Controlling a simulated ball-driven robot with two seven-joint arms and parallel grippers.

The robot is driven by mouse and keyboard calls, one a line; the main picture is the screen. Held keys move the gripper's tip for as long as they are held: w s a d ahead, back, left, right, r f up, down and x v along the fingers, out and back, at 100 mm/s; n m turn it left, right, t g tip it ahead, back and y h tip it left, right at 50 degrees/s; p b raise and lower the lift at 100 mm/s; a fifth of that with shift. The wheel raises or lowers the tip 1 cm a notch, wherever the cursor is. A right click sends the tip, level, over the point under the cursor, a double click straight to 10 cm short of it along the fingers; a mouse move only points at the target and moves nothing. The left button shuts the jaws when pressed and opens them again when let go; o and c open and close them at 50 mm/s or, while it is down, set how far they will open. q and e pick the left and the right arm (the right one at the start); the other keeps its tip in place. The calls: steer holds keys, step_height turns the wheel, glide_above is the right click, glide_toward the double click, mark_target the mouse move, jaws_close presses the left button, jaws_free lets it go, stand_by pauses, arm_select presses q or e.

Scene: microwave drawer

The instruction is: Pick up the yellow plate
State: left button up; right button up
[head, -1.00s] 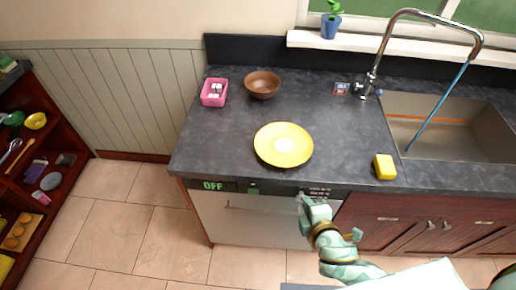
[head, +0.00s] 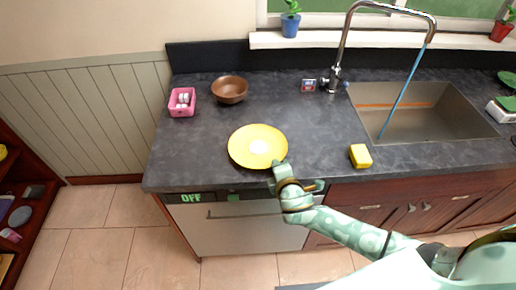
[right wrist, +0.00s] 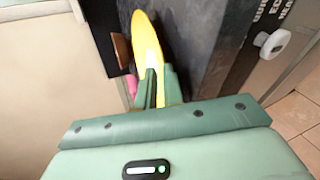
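My right gripper (head: 281,168) is at the plate's front right rim in the head view. In the right wrist view the plate (right wrist: 147,37) shows nearly edge-on beyond my right gripper's green fingers (right wrist: 158,85), with yellow visible between them. I cannot tell whether the fingers press on the rim. My left gripper is not in view.
A brown bowl (head: 229,90) and a pink container (head: 181,103) stand behind the plate to the left. A yellow sponge (head: 360,156) lies to the right, beside the sink (head: 420,113). A dishwasher front (head: 235,227) is below the counter edge.

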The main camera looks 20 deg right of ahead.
mark_target(276, 156)
steer(key=x, duration=0.3)
steer(key=shift+w+f, duration=0.1)
steer(key=shift+w, duration=0.05)
jaws_close()
steer(key=r, duration=0.2)
steer(key=r+p, duration=0.1)
steer(key=r, duration=0.1)
steer(key=shift+s+a, duration=0.1)
steer(key=shift+s, duration=0.25)
steer(key=d+r+p+v, duration=0.1)
steer(key=v, duration=0.7)
steer(key=w+d+r+p+v, duration=0.1)
steer(key=v, duration=0.7)
steer(key=shift+a+r+p, duration=0.3)
steer(key=shift+r+p, duration=0.05)
steer(key=shift+p, duration=0.05)
